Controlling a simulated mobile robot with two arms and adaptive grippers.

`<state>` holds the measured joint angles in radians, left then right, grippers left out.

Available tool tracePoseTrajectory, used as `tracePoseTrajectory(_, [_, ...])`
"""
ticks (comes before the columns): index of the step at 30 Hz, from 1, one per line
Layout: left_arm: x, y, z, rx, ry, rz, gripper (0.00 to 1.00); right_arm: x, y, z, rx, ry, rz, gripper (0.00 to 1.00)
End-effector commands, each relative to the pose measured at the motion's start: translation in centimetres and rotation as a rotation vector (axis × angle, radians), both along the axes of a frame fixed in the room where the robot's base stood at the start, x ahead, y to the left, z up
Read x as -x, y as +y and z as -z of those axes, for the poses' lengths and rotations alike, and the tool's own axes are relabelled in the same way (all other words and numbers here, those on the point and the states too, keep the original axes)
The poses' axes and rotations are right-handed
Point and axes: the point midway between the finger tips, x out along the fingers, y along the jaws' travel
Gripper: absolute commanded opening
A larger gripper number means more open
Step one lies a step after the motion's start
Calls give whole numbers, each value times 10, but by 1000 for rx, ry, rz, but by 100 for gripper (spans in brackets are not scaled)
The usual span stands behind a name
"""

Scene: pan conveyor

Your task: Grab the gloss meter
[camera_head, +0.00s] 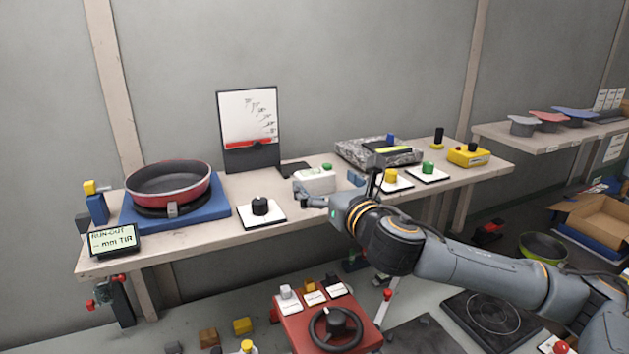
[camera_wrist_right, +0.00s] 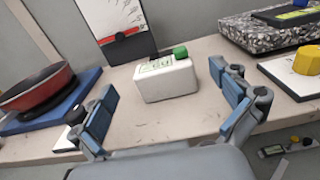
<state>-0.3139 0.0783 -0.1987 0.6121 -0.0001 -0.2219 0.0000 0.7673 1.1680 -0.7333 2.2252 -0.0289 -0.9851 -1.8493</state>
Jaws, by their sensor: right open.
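The gloss meter looks to be the small white box (camera_head: 315,181) with a green button on top, standing on the long shelf. It also shows in the right wrist view (camera_wrist_right: 166,82), upright, with a green marking on its top. My right gripper (camera_head: 336,190) comes from the right at the shelf's front edge. Its fingers are spread wide; in the right wrist view the gripper (camera_wrist_right: 167,104) has one blue-padded finger on each side, with the white box ahead between them, apart from both. Nothing is held. My left gripper is not in view.
A red pan (camera_head: 168,186) on a blue base stands left on the shelf (camera_head: 190,236). A black knob (camera_head: 261,206) on a white plate is nearer. A framed chart (camera_head: 249,128) stands behind the box. A granite block (camera_head: 352,152) and yellow knob (camera_head: 391,175) are to the right.

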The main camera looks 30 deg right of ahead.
Motion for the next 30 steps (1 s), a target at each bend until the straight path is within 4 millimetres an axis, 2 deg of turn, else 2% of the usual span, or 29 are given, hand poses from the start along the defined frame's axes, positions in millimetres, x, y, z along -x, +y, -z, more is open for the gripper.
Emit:
tracePoseTrajectory(3, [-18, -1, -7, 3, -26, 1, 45, -10, -1, 0, -1, 2, 0, 100])
tracePoseTrajectory(6, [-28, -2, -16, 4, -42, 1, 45, -25, -2, 0, -2, 2, 1, 100])
tracePoseTrajectory(12, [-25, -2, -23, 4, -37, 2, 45, -50, -4, 3, -1, 0, 1, 100])
tracePoseTrajectory(20, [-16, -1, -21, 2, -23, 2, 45, -53, -4, 5, 1, 0, 0, 100])
tracePoseTrajectory(23, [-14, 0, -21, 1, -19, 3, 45, -52, -4, 5, 0, 0, 0, 84])
tracePoseTrajectory(30, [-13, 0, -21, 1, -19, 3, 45, -52, -4, 5, 0, 1, 0, 35])
